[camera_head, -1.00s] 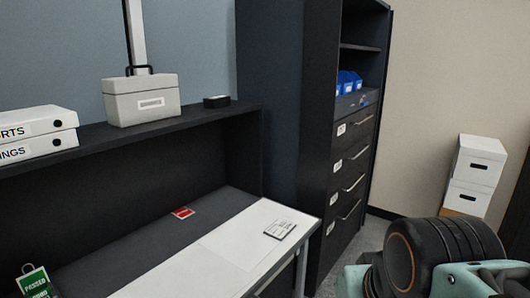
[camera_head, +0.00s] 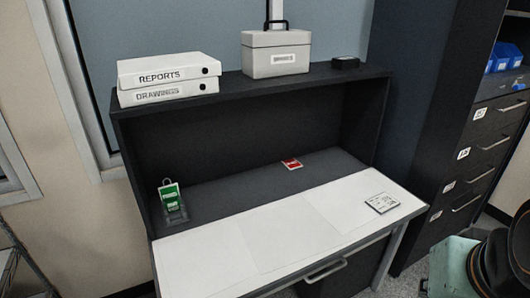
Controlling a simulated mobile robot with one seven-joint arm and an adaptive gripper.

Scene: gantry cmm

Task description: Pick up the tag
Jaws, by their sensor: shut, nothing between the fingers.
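Two tag-like things are on the desk (camera_head: 225,200). A green and white tag (camera_head: 170,196) with a loop at its top stands or leans at the left end, by a small grey item whose form I cannot make out. A small red tag (camera_head: 292,164) with white marks lies flat at the back of the dark surface, right of the middle. I cannot tell which of them is the task's tag. My gripper is not in view; only part of my arm shows at the lower right, well away from both tags.
White sheets (camera_head: 290,230) cover the desk front, with a small printed card (camera_head: 382,203) at right. The shelf above holds binders (camera_head: 165,80), a grey box (camera_head: 275,55) and a small black box (camera_head: 345,62). A dark drawer cabinet (camera_head: 415,120) stands at right.

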